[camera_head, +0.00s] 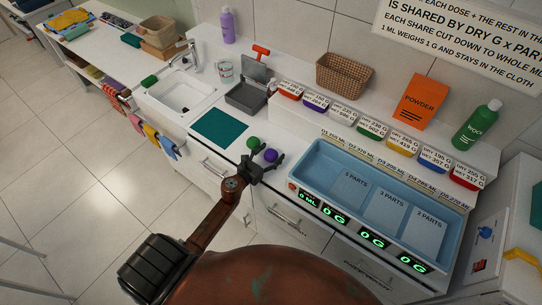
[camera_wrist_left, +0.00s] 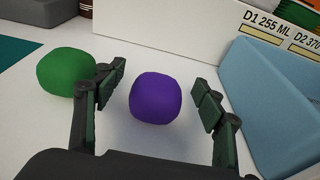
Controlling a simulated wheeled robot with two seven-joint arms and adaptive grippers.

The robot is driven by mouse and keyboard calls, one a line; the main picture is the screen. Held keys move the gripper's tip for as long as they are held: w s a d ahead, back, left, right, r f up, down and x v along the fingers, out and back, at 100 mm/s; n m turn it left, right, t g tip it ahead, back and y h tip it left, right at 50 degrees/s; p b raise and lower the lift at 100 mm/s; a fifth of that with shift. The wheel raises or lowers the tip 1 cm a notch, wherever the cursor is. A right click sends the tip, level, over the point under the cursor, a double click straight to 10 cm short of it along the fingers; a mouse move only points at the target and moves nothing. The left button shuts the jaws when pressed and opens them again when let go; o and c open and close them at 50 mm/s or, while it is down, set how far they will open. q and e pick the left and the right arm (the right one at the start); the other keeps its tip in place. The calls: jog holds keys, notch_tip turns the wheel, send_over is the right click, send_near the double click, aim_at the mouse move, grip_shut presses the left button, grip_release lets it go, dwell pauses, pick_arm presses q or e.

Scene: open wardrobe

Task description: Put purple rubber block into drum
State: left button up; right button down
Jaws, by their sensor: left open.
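The purple rubber block (camera_head: 270,155) is a small rounded lump on the white counter, left of the blue tray. In the left wrist view the purple block (camera_wrist_left: 155,98) lies between and ahead of the open fingers, apart from both. My left gripper (camera_head: 262,164) is open and empty, low over the counter's front edge; its fingers (camera_wrist_left: 160,100) frame the block. A green rounded block (camera_head: 253,143) sits just left of it; in the wrist view the green block (camera_wrist_left: 66,72) is beside or partly behind the left finger. I cannot pick out a drum for certain. My right gripper is not in view.
The blue tray (camera_head: 310,160) with labelled sections stands close on the right. Labelled bins (camera_head: 331,110) line the back. A dark teal mat (camera_head: 219,128), grey open box (camera_head: 246,96) and sink (camera_head: 182,100) lie left. A wicker basket (camera_head: 343,76) stands behind.

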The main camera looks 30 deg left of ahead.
pick_arm(q)
jog(key=shift+c, duration=0.2)
jog(key=c, duration=1.3)
jog(key=shift+r, duration=0.1)
jog(key=shift+c, duration=0.6)
jog(key=shift+r, duration=0.1)
